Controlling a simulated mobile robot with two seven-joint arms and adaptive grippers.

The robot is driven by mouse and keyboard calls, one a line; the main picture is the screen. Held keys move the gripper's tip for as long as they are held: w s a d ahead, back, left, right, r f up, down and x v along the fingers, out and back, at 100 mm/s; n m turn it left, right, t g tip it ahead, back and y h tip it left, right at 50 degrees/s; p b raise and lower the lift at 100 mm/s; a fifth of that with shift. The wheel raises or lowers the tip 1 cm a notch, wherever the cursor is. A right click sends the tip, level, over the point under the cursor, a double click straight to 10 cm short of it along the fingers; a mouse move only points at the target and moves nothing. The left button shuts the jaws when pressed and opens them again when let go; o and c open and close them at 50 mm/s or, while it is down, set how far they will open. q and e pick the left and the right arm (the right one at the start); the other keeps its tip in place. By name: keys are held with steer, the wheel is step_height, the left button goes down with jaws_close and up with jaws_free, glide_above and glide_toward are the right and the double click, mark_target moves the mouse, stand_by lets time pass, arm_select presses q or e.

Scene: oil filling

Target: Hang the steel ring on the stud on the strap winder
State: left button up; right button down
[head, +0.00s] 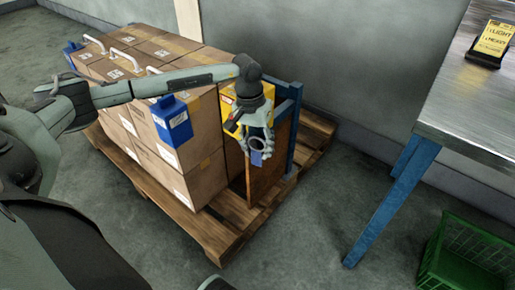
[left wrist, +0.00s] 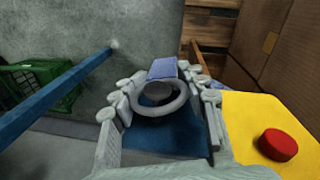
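The grey steel ring (head: 258,151) is between the fingers of my left gripper (head: 257,138), at the front of the yellow strap winder (head: 229,116). In the left wrist view the ring (left wrist: 158,111) touches the fingers on both sides and faces the camera. A dark grey round part, possibly the stud (left wrist: 156,91), shows through its opening, with a small blue plate (left wrist: 162,68) behind. I cannot tell whether the ring is around the stud or in front of it. The winder's yellow face and red button (left wrist: 278,145) are at the right. My right gripper is not in view.
Stacked cartons (head: 190,165) on a wooden pallet (head: 232,233) stand left of the winder. A blue post (head: 293,130) rises beside it. A metal-topped table (head: 485,105) and a green crate (head: 460,258) are at the right, with bare floor between.

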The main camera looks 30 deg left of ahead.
arm_select(q)
steer(key=o, duration=0.6)
steer(key=shift+w+r, duration=0.15)
steer(key=shift+w, duration=0.15)
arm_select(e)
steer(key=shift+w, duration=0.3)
arm_select(q)
steer(key=shift+w+r, duration=0.1)
steer(key=shift+r, duration=0.2)
steer(key=r, duration=0.3)
steer(key=a+r, duration=0.1)
steer(key=r, duration=0.3)
steer(key=s+r, duration=0.1)
steer(key=r, duration=0.3)
steer(key=shift+a, duration=0.3)
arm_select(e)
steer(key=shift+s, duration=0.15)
arm_select(q)
steer(key=shift+f, duration=0.1)
